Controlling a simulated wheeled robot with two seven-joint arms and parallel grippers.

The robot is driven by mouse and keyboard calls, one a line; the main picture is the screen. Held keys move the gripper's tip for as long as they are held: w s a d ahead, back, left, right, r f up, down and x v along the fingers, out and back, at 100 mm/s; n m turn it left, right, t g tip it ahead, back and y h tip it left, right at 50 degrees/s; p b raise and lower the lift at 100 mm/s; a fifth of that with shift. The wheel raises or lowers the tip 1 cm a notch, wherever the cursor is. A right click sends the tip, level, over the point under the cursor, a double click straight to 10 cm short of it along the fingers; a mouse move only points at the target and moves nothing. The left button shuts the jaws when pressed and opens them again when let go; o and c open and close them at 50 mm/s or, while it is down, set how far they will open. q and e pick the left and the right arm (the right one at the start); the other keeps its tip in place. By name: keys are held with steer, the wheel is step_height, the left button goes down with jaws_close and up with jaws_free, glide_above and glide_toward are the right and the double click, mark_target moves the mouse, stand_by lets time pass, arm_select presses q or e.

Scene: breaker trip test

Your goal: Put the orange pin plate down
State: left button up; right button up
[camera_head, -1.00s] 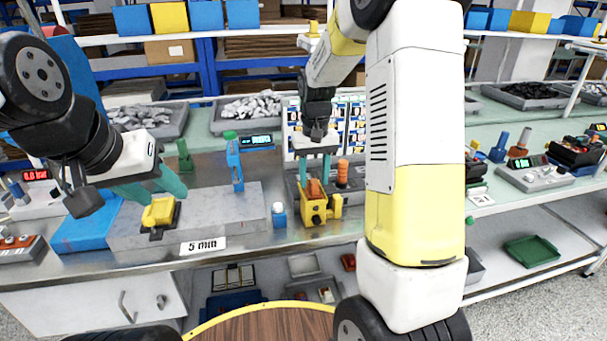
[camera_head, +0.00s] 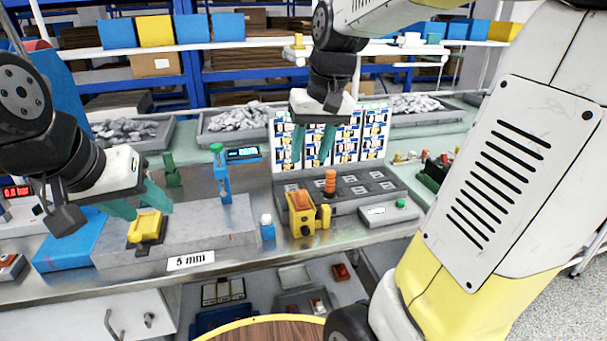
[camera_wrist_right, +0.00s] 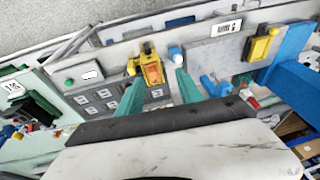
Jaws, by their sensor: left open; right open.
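An orange piece (camera_head: 301,199) sits in the top of a yellow housing (camera_head: 303,222) near the bench's front edge; I cannot tell whether it is the pin plate. It also shows in the right wrist view (camera_wrist_right: 153,73). An upright orange ribbed pin (camera_head: 330,182) stands on the grey fixture just behind it. My right gripper (camera_head: 312,158) is open and empty, above and behind the housing, in front of the label board. My left gripper (camera_head: 140,204) is open at a yellow block (camera_head: 148,226) on a dark base; contact is unclear.
A grey slab (camera_head: 220,225) marked 5 mm carries the yellow block. A blue upright tool (camera_head: 221,175) and a white-capped blue bottle (camera_head: 267,227) stand nearby. The label board (camera_head: 345,137) rises behind the grey fixture (camera_head: 370,187). Grey part bins line the back.

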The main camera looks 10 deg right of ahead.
steer(key=s+a+t, duration=0.1)
steer(key=s+t, duration=0.2)
steer(key=s, duration=0.8)
steer(key=shift+s+a+f+y, duration=0.25)
steer(key=shift+s+f+y, duration=0.1)
steer(key=shift+s+y, duration=0.05)
stand_by(0.9)
